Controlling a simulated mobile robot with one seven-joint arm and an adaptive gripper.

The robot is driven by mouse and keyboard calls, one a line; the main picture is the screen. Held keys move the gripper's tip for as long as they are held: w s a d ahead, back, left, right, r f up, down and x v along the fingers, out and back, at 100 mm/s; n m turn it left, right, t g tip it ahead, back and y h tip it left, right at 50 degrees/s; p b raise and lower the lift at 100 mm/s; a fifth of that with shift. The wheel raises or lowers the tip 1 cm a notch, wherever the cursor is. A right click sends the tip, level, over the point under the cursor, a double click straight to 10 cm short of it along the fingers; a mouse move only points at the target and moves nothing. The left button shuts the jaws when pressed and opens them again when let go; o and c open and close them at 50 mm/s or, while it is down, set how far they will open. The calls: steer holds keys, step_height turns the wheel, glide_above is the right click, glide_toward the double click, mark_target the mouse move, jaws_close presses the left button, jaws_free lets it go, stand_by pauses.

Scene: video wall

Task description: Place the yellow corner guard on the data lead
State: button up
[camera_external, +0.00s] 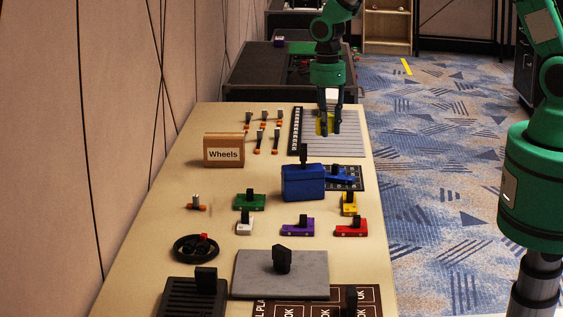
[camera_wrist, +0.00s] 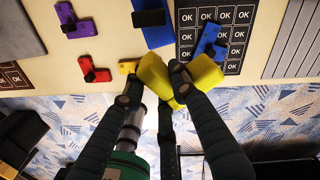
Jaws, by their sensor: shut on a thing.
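The yellow corner guard (camera_external: 320,124) is between the fingers of my gripper (camera_external: 331,130), above the grey-striped panel at the far right of the table. In the wrist view, the guard (camera_wrist: 205,73) is a bent, chunky yellow piece between the two black fingertips (camera_wrist: 157,80). My gripper is shut on it, and the fingers hide part of it. A black ring-shaped coil (camera_external: 188,250) with a red piece lies at the near left of the table. It may be the data lead, but I cannot tell for sure.
A blue box (camera_external: 302,184) with a black handle stands mid-table. Small green (camera_external: 249,203), purple (camera_external: 298,226) and red (camera_external: 351,228) blocks stand nearer. A "Wheels" sign (camera_external: 224,151) stands at left.

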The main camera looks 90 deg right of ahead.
steer(key=w+a+n+b, duration=0.3)
steer(key=w+a, duration=0.1)
steer(key=a, duration=0.8)
steer(key=w+a+n+b, duration=0.2)
steer(key=w+a+n, duration=0.15)
steer(key=a, duration=0.85)
steer(key=w+a+n+b, duration=0.3)
steer(key=a+n, duration=0.1)
steer(key=a, duration=0.7)
step_height(320, 180, down, 11)
steer(key=shift+a+h, duration=0.25)
steer(key=shift+h, duration=0.15)
steer(key=shift+r, duration=0.1)
steer(key=shift+w, duration=0.15)
steer(key=b, duration=0.2)
glide_above(221, 255)
steer(key=shift+d+f, duration=0.35)
steer(key=shift+f, duration=0.4)
steer(key=shift+f+b, duration=0.55)
steer(key=shift+f, duration=1.2)
